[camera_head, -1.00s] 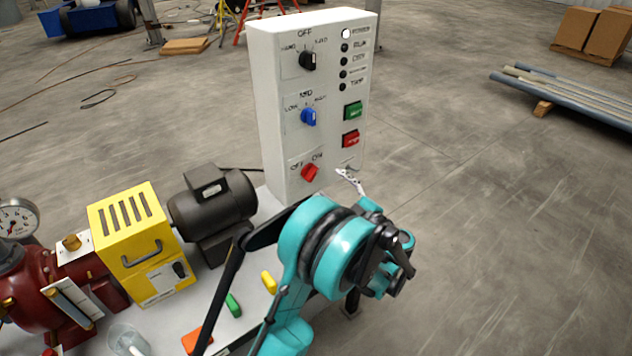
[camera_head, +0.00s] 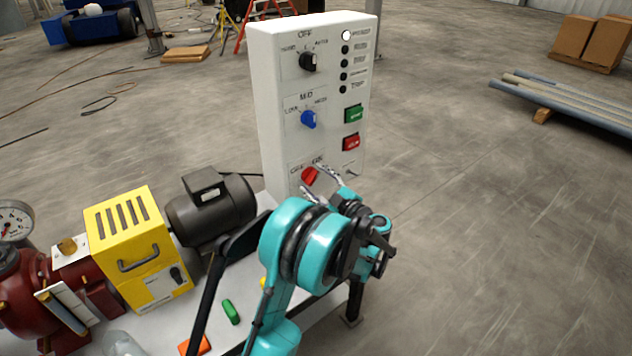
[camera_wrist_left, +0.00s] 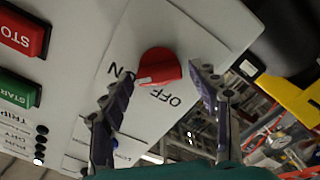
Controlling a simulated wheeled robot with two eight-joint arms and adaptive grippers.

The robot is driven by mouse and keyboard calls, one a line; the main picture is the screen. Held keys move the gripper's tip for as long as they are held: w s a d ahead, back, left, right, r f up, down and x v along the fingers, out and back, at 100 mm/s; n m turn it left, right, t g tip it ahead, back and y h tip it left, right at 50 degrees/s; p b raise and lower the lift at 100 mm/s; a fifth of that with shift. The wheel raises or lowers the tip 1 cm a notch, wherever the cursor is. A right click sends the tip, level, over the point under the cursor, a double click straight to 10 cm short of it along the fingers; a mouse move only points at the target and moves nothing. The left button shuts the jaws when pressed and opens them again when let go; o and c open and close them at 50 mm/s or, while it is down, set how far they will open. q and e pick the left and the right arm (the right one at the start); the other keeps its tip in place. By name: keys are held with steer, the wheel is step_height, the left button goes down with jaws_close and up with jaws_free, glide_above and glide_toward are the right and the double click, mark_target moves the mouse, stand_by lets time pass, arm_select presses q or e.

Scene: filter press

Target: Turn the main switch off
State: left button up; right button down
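The main switch is a red rotary knob (camera_head: 310,176) low on the front of the white control box (camera_head: 274,120), between OFF and ON labels. In the left wrist view the red knob (camera_wrist_left: 160,64) shows its white mark at the end nearer the ON label. My left gripper (camera_head: 317,180) is open at the knob, one finger on each side. The wrist view shows a gap between each finger of the left gripper (camera_wrist_left: 160,76) and the knob. Whether the tips reach its depth is unclear. My right gripper is not in view.
Above the knob are a blue selector (camera_head: 308,119) and a black selector (camera_head: 308,61). Green (camera_head: 353,114) and red (camera_head: 351,142) push buttons sit to the right. A black motor (camera_head: 210,208) and yellow box (camera_head: 130,245) stand left.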

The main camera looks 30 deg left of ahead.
arm_select(q)
steer(key=c, duration=0.8)
steer(key=shift+n, duration=0.3)
steer(key=n, duration=0.4)
steer(key=shift+f, duration=0.1)
steer(key=n, duration=0.4)
steer(key=shift+s+f+b, duration=0.1)
steer(key=shift+b, duration=0.2)
steer(key=n, duration=0.9)
steer(key=shift+f, duration=0.1)
steer(key=shift+n, duration=0.3)
